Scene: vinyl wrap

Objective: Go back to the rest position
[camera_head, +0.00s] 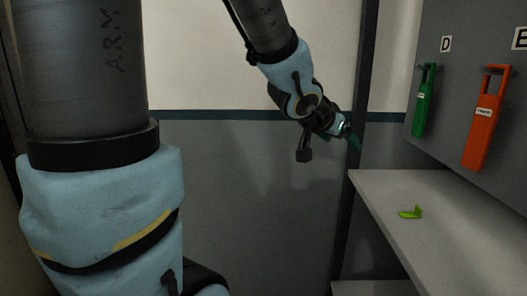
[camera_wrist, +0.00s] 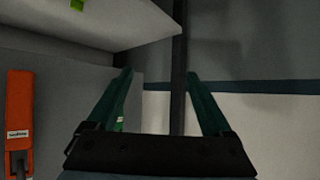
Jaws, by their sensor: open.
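My gripper (camera_head: 353,142) is in the upper middle of the head view, at the end of my arm. It is left of the grey shelf and a little above the height of its top. In the wrist view my gripper (camera_wrist: 159,76) shows two dark green fingers spread well apart. Nothing is between them and they touch nothing that I can see. The fingertips are small and dark in the head view.
A grey shelf (camera_head: 447,225) at right bears a bright green angled piece (camera_head: 411,213). A green tool (camera_head: 423,105) and an orange tool (camera_head: 483,125) hang on the grey panel (camera_head: 462,85). A dark post (camera_head: 364,60) stands behind my gripper.

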